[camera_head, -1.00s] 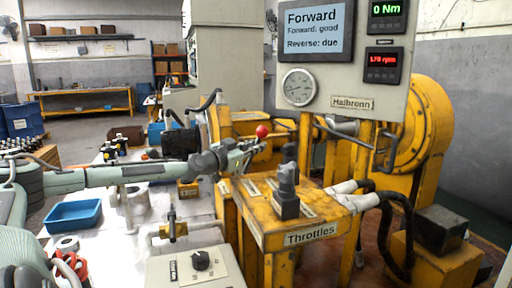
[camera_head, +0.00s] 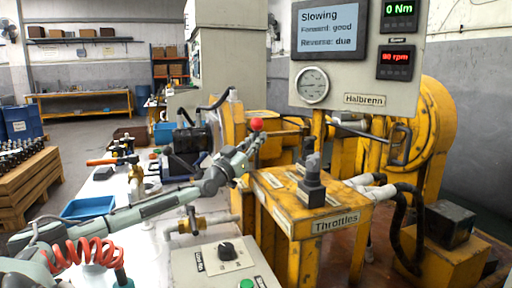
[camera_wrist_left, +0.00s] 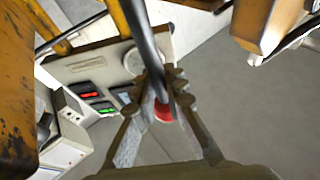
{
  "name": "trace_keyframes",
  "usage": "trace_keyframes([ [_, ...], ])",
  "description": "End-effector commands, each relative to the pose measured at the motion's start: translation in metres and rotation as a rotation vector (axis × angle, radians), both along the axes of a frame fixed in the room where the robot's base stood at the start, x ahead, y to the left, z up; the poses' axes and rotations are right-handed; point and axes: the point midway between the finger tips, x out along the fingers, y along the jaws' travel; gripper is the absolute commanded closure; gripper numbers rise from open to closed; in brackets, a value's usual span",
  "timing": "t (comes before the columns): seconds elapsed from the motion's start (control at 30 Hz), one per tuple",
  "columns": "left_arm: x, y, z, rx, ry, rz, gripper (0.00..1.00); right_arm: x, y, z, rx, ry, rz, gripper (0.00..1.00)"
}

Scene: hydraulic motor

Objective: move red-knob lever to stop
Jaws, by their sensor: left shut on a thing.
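The red knob (camera_head: 257,124) tops a lever beside the yellow throttle stand (camera_head: 296,221). My left gripper (camera_head: 251,147) is just below the knob, shut on the lever. In the left wrist view, the fingers (camera_wrist_left: 166,88) close around the dark lever rod (camera_wrist_left: 144,38), and the red knob (camera_wrist_left: 164,112) shows between them, partly hidden. The display (camera_head: 331,31) reads "Slowing", with "Forward: good" and "Reverse: due". The red readout (camera_head: 396,61) shows 90 rpm and the green one (camera_head: 400,9) 0 Nm. My right gripper is not in view.
A grey control box (camera_head: 215,264) with a dark knob is in front. Pipes with a brass valve (camera_head: 188,224) lie below my left arm.

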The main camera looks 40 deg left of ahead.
Motion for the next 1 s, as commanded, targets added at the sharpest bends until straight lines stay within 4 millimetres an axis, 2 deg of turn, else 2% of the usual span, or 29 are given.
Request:
trace_keyframes([
  [0.13,0.0022,-0.0017,-0.0021,-0.012,-0.017,-0.001,1.0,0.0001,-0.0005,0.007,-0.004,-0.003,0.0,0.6],
  [0.4,0.0023,-0.0019,-0.0019,-0.01,-0.017,-0.002,1.0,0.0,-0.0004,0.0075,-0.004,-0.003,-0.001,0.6],
  [0.43,0.0023,-0.0019,-0.0019,-0.01,-0.017,-0.002,0.86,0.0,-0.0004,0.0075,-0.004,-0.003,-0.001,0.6],
  [0.6,0.0023,-0.0017,-0.0014,-0.01,-0.018,-0.002,0.67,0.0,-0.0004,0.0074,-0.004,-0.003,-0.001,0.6],
  [1.0,-0.002,-0.0016,-0.0029,-0.011,-0.018,-0.001,0.67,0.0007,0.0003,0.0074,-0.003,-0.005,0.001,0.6],
])
